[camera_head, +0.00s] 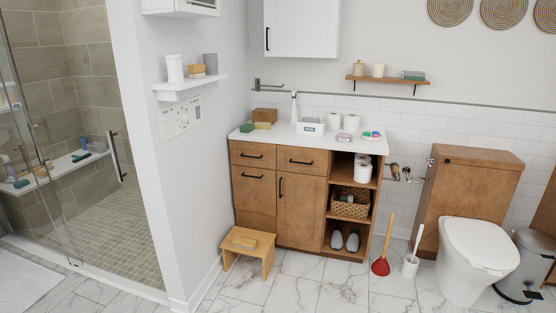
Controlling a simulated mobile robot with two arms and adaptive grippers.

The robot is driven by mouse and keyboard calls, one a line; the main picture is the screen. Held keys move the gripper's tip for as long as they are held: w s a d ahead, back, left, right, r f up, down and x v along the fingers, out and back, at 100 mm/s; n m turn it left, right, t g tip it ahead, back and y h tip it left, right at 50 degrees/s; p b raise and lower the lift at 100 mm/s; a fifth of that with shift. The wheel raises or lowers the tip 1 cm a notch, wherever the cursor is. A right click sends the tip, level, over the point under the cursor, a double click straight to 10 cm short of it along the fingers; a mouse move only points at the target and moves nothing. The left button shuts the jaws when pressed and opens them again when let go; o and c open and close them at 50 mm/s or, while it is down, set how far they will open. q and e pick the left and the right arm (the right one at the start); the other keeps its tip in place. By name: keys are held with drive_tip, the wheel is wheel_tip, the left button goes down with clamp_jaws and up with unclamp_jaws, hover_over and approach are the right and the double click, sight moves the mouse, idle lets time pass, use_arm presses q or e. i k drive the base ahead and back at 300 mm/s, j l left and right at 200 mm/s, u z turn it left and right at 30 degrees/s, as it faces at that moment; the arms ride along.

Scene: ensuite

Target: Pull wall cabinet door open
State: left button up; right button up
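A white wall cabinet (303,28) hangs on the back wall above the vanity, cut off by the top edge of the picture. Its door looks shut. A black vertical handle (267,39) sits near the door's left edge. Neither of my grippers is in view.
Below stands a wooden vanity (303,202) with a white top holding several small items. A wooden step stool (248,250) is in front of its left side. A plunger (383,262), brush holder (412,264), toilet (474,262) and bin (527,260) stand right.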

sight(293, 29)
drive_tip(key=i, duration=1.95)
